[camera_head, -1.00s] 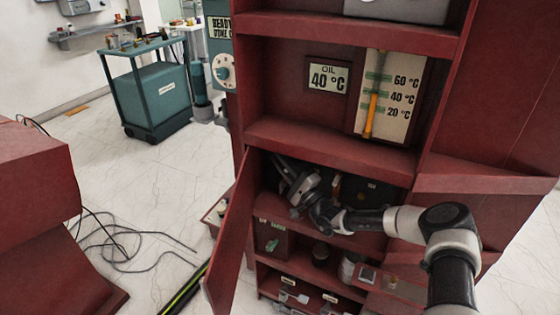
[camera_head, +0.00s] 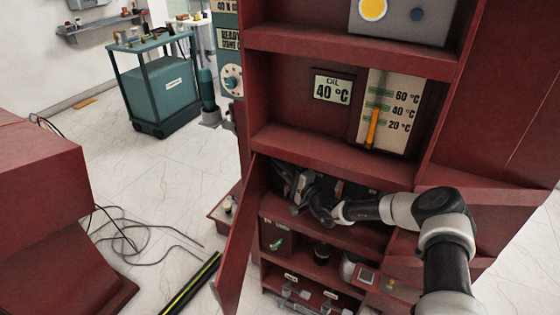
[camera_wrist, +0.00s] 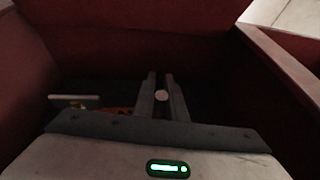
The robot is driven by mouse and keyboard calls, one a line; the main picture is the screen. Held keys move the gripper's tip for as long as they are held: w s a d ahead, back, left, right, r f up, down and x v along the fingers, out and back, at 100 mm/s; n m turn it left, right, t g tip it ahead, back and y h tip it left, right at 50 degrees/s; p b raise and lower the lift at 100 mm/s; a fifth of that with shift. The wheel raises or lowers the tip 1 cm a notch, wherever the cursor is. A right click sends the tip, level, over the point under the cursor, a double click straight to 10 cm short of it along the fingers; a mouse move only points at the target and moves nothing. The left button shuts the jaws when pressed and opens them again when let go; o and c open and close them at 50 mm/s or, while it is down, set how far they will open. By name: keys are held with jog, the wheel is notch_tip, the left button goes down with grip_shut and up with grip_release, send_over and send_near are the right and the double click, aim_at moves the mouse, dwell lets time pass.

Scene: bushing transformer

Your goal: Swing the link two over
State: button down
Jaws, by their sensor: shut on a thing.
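My gripper (camera_head: 294,182) is inside the dark middle compartment of the red cabinet (camera_head: 315,150). In the wrist view my gripper's two fingers (camera_wrist: 161,84) stand close together around a small pale round-ended part (camera_wrist: 161,96), which seems to be the link. Most of the link and whatever it is fixed to are hidden by the fingers and by shadow. A pale flat piece (camera_wrist: 74,101) lies left of the fingers in the wrist view, with an orange strip near it.
Red compartment walls stand close on both sides. The cabinet's open door (camera_head: 240,240) is left of my arm. Below are shelves with a dark round part (camera_head: 322,252). Above is an oil gauge (camera_head: 388,112). A teal cart (camera_head: 160,92) and loose cables (camera_head: 140,240) are on the floor.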

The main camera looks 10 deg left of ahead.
jog(key=c, duration=1.8)
grip_release()
jog(key=p+v, duration=0.1)
jog(key=v, duration=1.6)
jog(key=shift+p, duration=0.3)
jog(key=shift+d, duration=0.1)
